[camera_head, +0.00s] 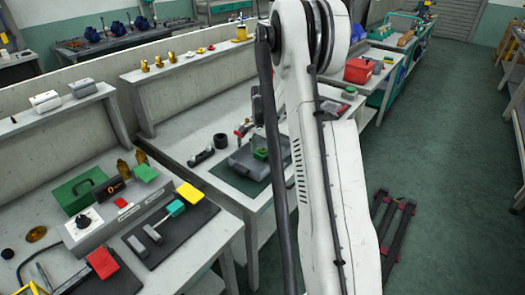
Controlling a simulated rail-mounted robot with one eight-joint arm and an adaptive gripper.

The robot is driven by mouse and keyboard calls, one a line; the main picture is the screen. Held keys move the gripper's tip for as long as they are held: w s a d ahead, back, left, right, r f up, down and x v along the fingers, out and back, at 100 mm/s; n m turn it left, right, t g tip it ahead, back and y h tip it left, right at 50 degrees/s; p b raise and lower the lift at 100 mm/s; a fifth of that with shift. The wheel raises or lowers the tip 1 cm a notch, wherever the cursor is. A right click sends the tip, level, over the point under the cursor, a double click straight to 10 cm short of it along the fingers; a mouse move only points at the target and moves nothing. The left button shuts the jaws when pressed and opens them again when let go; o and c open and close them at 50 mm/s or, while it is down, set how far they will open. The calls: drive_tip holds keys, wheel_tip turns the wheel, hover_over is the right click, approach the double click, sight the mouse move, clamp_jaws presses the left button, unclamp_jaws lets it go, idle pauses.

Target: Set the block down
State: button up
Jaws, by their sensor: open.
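A small green block (261,154) shows at the grey tray (238,164) on the middle bench. I cannot tell whether it rests on the tray or stands just above it. My gripper is not clearly visible; my white arm fills the middle of the view and hides the bench just right of the tray. Dark and red parts stand behind the tray, close to my arm, and I cannot tell what they belong to.
A dark green mat (222,173) lies under the tray. A black pipe-like part (201,156) and a dark ring (221,141) lie to its left. A red box (358,71) stands on the far bench.

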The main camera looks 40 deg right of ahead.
sight(262, 150)
wheel_tip(262, 150, up, 12)
drive_tip(key=s+a+r+n+t, duration=0.2)
drive_tip(key=s+a+r+n, duration=0.15)
drive_tip(key=a+r, duration=0.8)
drive_tip(key=s+a+r+n+t+h, duration=0.15)
drive_tip(key=s+a+n, duration=0.3)
drive_tip(key=a, duration=0.65)
drive_tip(key=s+a+f+n+t+y, duration=0.1)
drive_tip(key=s+a+n+t, duration=0.2)
drive_tip(key=s+a+n, duration=0.4)
drive_tip(key=s+a, duration=0.8)
drive_tip(key=s, duration=0.3)
drive_tip(key=shift+a+f+n+t, duration=0.15)
drive_tip(key=shift+n+t, duration=0.2)
drive_tip(key=shift+n, duration=0.05)
drive_tip(key=shift+y, duration=0.25)
